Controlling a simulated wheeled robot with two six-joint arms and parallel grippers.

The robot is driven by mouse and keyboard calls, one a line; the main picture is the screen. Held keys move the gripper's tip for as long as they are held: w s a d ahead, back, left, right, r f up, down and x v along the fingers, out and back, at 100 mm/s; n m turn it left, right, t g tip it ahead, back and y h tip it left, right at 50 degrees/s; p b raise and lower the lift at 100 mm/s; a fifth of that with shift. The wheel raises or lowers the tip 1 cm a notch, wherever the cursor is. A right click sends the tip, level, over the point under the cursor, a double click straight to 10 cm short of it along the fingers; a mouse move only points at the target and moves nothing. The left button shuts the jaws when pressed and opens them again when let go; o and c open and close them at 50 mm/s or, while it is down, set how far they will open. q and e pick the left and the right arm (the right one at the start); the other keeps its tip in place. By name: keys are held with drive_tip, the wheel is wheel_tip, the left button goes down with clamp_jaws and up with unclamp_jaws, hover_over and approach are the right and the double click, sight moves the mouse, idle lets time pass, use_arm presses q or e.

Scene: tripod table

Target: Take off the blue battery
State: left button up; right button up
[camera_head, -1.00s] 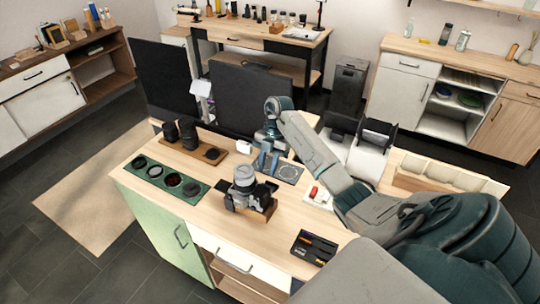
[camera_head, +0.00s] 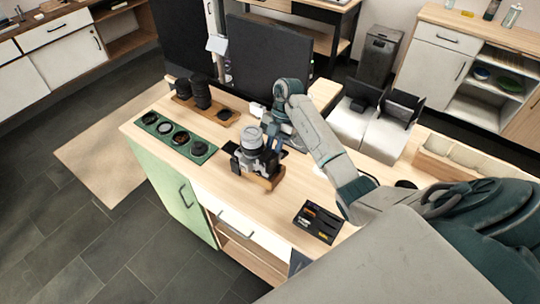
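I cannot make out a blue battery for sure. A silver and black camera (camera_head: 254,155) with an upright lens stands on a small wooden block (camera_head: 270,181) on the table. My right arm reaches in from the right, and its gripper (camera_head: 272,143) points down just behind and to the right of the camera. Its bluish fingers are partly hidden by the camera, so I cannot tell how far apart they are or whether they touch it. My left gripper is not in view.
The wooden table (camera_head: 240,205) has a green tray (camera_head: 180,140) of round lens parts at left and a wooden stand (camera_head: 205,110) with black lenses behind. A black tray (camera_head: 318,222) with small items lies in front. A dark panel (camera_head: 268,68) stands behind the table.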

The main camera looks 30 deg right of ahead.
drive_tip(key=shift+a+r, duration=0.15)
clamp_jaws()
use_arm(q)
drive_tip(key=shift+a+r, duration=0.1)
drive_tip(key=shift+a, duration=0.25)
use_arm(e)
drive_tip(key=shift+r, duration=0.15)
